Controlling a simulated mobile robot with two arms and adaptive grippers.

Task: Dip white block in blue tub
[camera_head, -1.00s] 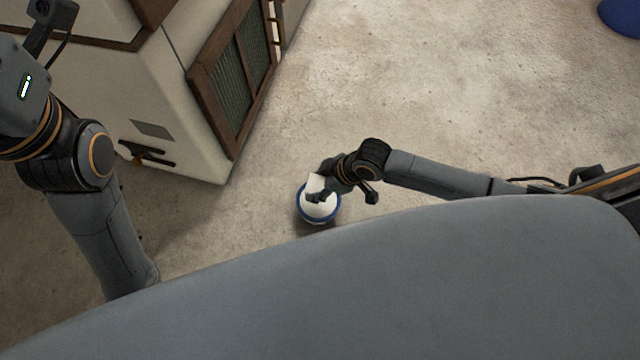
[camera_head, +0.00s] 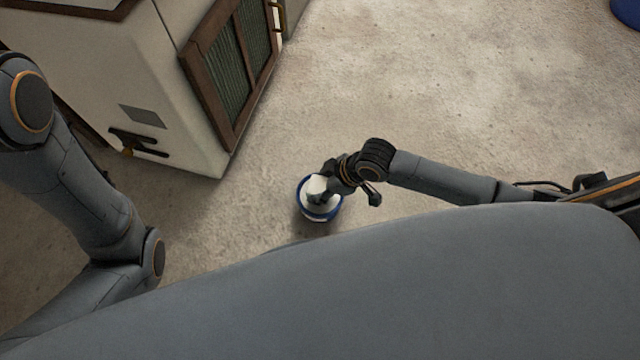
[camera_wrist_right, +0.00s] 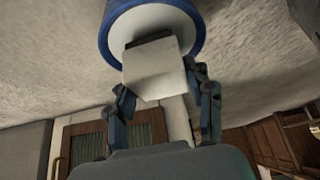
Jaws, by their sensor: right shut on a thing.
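The tub (camera_head: 301,207) has a blue rim and a white inside, and stands on the floor near the middle of the head view. It shows in the right wrist view (camera_wrist_right: 109,40) at the top. My right gripper (camera_head: 321,190) is shut on the white block (camera_head: 316,185) and holds it at the tub's opening. In the right wrist view the block (camera_wrist_right: 155,72) sits between the fingers, overlapping the white inside. I cannot tell whether it touches the inside. My left gripper is out of view; only the left arm shows.
A cream cabinet (camera_head: 165,75) with a brown-framed glass door (camera_head: 228,80) stands at the upper left. A blue object (camera_head: 627,14) is cut off at the top right corner. The floor (camera_head: 430,80) between them is clear.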

